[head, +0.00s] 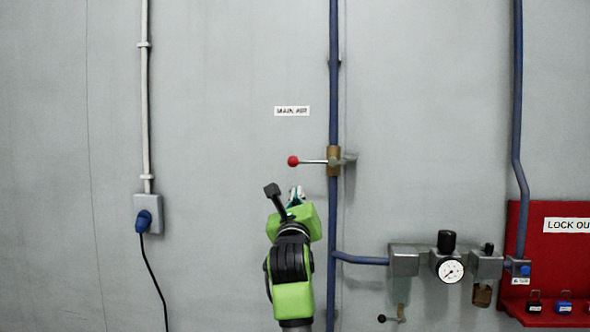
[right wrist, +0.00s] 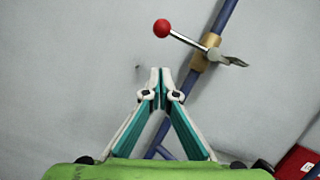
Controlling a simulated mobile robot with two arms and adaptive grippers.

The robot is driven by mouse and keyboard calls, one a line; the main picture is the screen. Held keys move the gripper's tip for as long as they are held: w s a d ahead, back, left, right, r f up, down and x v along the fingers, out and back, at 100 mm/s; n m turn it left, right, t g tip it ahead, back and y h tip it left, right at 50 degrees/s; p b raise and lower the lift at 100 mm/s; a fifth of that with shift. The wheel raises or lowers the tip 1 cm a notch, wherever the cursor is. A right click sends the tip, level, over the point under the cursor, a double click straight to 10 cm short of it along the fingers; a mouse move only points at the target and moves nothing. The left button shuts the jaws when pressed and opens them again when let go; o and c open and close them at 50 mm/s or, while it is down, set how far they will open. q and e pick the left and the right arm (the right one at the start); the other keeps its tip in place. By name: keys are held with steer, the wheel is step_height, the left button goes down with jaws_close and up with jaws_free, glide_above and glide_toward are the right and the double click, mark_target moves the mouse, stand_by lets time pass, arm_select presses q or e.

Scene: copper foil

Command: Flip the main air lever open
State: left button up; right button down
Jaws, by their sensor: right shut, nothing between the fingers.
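The main air lever (head: 312,161) is a thin metal rod with a red ball knob (head: 293,161) at its left end. It lies horizontal, across the vertical blue pipe, at a brass valve (head: 333,161) under the "MAIN AIR" label (head: 292,111). In the right wrist view the red knob (right wrist: 162,28) and brass valve (right wrist: 206,52) show above my gripper. My right gripper (head: 297,190) is just below the knob, apart from the lever. Its fingertips (right wrist: 161,72) are together with nothing between them. My left gripper is not in view.
A regulator with a gauge (head: 450,270) sits on the lower right branch pipe, with a small black-knobbed lever (head: 391,319) below it. A red lockout board (head: 560,255) is at the far right. A blue plug (head: 144,220) is at left. The wall around the lever is clear.

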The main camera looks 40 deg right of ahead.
mark_target(321, 162)
steer(key=w+d+r+p, duration=0.3)
steer(key=w+r, duration=0.1)
steer(key=w, duration=0.1)
steer(key=shift+d+r+p, duration=0.25)
steer(key=shift+r+p, duration=0.05)
steer(key=shift+f, duration=0.1)
steer(key=shift+m, duration=0.3)
